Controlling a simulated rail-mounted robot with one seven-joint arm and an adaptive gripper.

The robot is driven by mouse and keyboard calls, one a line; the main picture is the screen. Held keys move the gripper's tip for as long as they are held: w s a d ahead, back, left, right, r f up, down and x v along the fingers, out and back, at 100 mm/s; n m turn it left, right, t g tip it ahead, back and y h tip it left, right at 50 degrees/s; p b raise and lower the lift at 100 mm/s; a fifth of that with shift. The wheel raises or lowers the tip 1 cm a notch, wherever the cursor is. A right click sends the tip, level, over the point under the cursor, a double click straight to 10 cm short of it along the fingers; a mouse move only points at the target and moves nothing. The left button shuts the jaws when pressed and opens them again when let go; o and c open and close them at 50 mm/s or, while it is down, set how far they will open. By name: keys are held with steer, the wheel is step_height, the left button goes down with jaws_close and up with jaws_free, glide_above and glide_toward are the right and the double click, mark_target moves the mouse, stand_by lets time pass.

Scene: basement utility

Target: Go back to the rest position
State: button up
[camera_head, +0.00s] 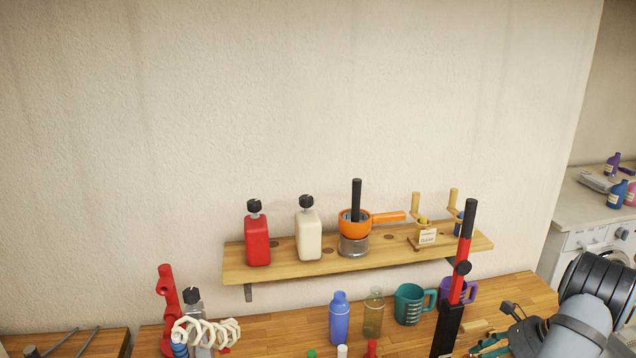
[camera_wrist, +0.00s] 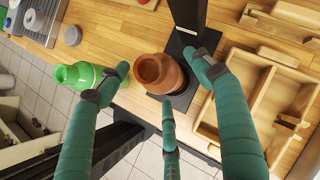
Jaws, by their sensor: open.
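My gripper (camera_wrist: 158,86) has teal fingers spread wide apart in the wrist view, and nothing is held between them. A brown round-mouthed pot (camera_wrist: 157,72) shows between the fingertips, by a black stand base (camera_wrist: 184,98). I cannot tell how far below the fingers it is. A green bottle (camera_wrist: 75,75) lies or leans beside the left finger; its full shape is partly hidden. In the head view my gripper (camera_head: 492,345) is low at the right, partly cut off by the frame edge.
A wooden shelf (camera_head: 290,269) carries red and cream bottles and an orange pan (camera_head: 354,228). A black-and-red post (camera_head: 463,255) rises near my gripper. Mugs and bottles stand on the wooden bench (camera_head: 275,327). A wooden divided tray (camera_wrist: 232,122) lies right of the pot.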

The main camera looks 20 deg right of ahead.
steer(key=shift+s+r, duration=0.1)
steer(key=shift+r, duration=1)
